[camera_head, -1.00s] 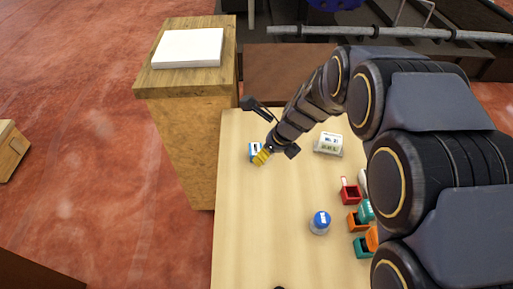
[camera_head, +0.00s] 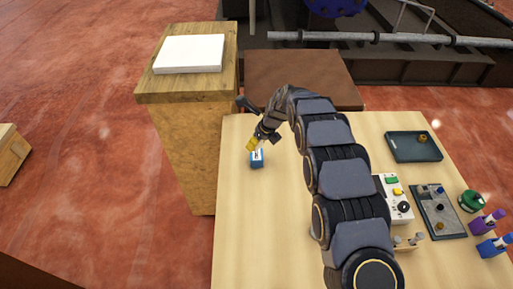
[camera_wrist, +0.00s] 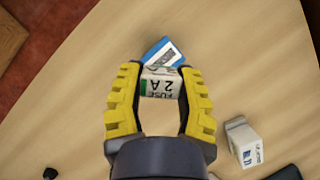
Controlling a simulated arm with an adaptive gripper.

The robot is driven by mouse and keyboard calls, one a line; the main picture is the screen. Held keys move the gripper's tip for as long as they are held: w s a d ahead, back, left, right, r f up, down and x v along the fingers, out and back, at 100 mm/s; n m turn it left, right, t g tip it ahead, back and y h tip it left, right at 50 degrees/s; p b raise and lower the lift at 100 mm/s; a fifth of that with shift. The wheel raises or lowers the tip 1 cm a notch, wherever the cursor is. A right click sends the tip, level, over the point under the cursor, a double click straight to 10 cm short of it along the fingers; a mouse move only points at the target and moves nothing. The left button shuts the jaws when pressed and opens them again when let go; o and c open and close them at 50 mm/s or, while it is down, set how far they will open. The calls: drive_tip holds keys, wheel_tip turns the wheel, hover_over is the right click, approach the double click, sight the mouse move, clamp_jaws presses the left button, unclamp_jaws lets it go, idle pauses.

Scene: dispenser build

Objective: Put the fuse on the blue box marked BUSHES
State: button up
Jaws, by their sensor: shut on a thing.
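The fuse (camera_wrist: 162,86), a small white block with a green end and the print "FUSE 2 A", is in the wrist view between the yellow fingers of my gripper (camera_wrist: 160,98). My gripper is shut on it. The blue box (camera_wrist: 165,52), with a white label, lies just beyond the fuse, which partly covers it. Its marking is not readable. In the head view the blue box (camera_head: 257,159) sits on the table's left part, with my gripper (camera_head: 254,146) right above or beside it. I cannot tell whether fuse and box touch.
A white printed box (camera_wrist: 243,143) stands to the right in the wrist view. A wooden cabinet (camera_head: 185,85) with a white slab rises left of the table. A dark tray (camera_head: 400,150), a control box and other items stand on the right. The table's front left is clear.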

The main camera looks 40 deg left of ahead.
sight(256, 154)
drive_tip(key=shift+w+a+f, duration=0.3)
drive_tip(key=shift+a+f, duration=0.05)
drive_tip(key=shift+f, duration=1.65)
drive_tip(key=shift+f, duration=0.15)
drive_tip(key=o, duration=0.9)
drive_tip(key=shift+c, duration=0.2)
drive_tip(key=v, duration=1.2)
